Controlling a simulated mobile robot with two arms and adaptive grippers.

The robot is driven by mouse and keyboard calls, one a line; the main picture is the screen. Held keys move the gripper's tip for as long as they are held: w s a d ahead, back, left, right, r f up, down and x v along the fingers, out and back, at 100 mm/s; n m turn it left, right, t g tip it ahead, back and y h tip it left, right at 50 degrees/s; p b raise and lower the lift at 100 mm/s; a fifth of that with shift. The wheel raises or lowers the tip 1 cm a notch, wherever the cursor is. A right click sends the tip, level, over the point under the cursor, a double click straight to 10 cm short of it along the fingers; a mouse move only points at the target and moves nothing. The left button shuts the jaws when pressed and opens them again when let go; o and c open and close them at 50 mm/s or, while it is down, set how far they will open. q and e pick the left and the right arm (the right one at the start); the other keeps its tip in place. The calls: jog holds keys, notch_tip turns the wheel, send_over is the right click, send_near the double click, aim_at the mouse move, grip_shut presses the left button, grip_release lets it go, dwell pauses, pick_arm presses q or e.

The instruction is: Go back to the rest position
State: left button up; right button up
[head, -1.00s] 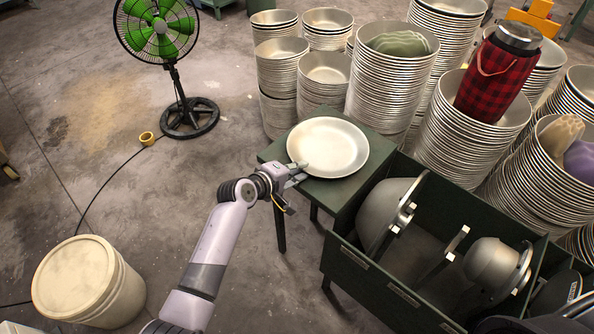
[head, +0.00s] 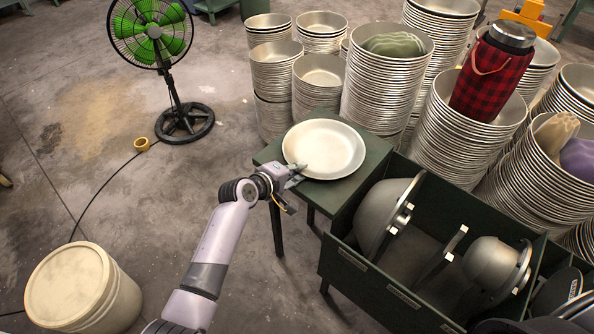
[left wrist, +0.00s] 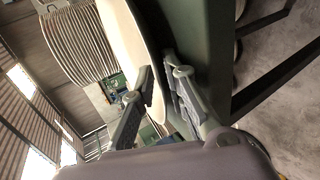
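A shallow cream bowl (head: 325,145) lies on a small dark green table (head: 362,182) in the head view. My left gripper (head: 298,173) is at the bowl's near left rim, low over the table's edge. In the left wrist view, the two fingers of my left gripper (left wrist: 160,80) stand a little apart, with the pale rim of the bowl (left wrist: 128,32) passing between or just behind them. Whether a finger touches the rim is hard to tell. My right gripper is not in view.
A dark green bin (head: 370,280) with metal bowls stands right of the table. Tall bowl stacks (head: 385,85) crowd behind; one holds a red plaid flask (head: 492,75). A green fan (head: 150,28) and a cream bucket (head: 82,288) stand left. The floor between is mostly clear.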

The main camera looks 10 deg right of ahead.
pick_arm(q)
jog(key=shift+f, duration=0.15)
grip_shut()
jog(key=shift+r, duration=0.2)
dwell(1.1)
jog(key=shift+r+p, duration=0.9)
jog(key=shift+p, duration=0.2)
jog(key=shift+r+p, duration=0.55)
jog(key=shift+p, duration=0.05)
jog(key=shift+d+r, duration=0.1)
notch_tip(320, 180, up, 4)
jog(key=p, duration=0.5)
jog(key=shift+r, duration=0.25)
